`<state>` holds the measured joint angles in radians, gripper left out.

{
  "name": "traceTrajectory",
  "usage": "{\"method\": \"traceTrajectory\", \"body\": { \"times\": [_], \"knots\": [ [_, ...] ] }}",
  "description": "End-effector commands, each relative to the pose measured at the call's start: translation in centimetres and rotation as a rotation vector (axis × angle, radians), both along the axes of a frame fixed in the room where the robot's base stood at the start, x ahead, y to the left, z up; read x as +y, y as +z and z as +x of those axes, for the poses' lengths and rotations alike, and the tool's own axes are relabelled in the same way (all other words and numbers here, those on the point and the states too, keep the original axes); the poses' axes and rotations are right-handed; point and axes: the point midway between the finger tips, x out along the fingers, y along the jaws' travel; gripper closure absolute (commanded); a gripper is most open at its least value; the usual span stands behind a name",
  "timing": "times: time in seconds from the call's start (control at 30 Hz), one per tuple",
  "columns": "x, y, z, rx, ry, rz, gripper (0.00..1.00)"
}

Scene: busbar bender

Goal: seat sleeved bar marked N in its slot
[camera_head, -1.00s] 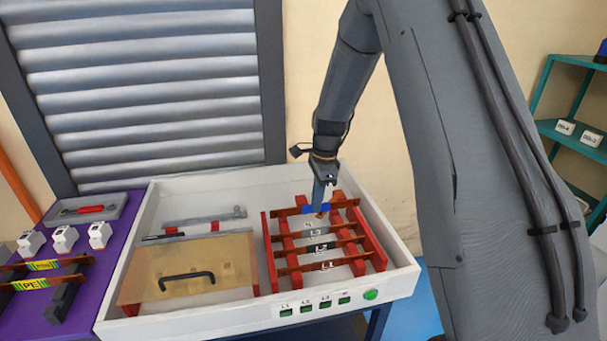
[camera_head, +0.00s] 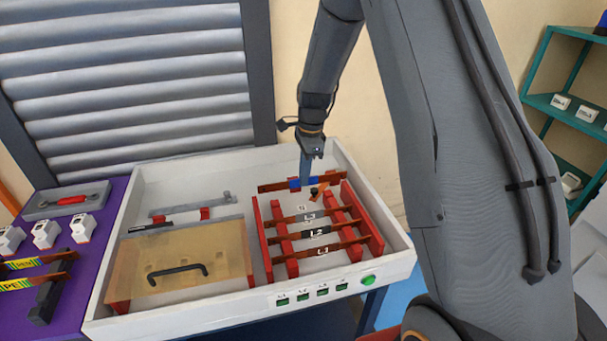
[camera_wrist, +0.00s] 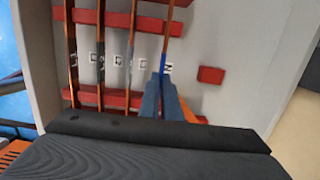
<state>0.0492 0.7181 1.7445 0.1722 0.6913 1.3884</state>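The sleeved bar marked N is a thin copper bar with a blue sleeve (camera_head: 296,184). My gripper (camera_head: 305,182) is shut on it at the sleeve. In the head view the bar lies across the far end of the red slotted rack (camera_head: 262,240), at or just above its far edge; I cannot tell its exact height. In the wrist view the bar (camera_wrist: 168,28) runs up from between my fingers (camera_wrist: 161,95), right of the other bars and close to the N label (camera_wrist: 168,67). Its near end is hidden by my gripper.
Bars L3 (camera_head: 285,219), L2 (camera_head: 290,236) and L1 (camera_head: 290,256) lie across the rack. A tan cover with a black handle (camera_head: 180,271) fills the left of the white tray (camera_head: 225,308). A red block (camera_wrist: 211,75) shows right of my gripper.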

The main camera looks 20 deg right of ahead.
Motion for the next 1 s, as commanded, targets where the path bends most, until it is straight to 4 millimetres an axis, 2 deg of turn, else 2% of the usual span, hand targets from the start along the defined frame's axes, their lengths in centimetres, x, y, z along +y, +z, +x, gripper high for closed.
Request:
{"method": "traceTrajectory", "body": {
  "times": [0.53,1.0],
  "knots": [
    [0.0,-4.6,0.0,0.001,0.001,0.0,1.0],
    [0.0,-5.2,0.0,-0.001,0.001,0.0,1.0]
  ]
}}
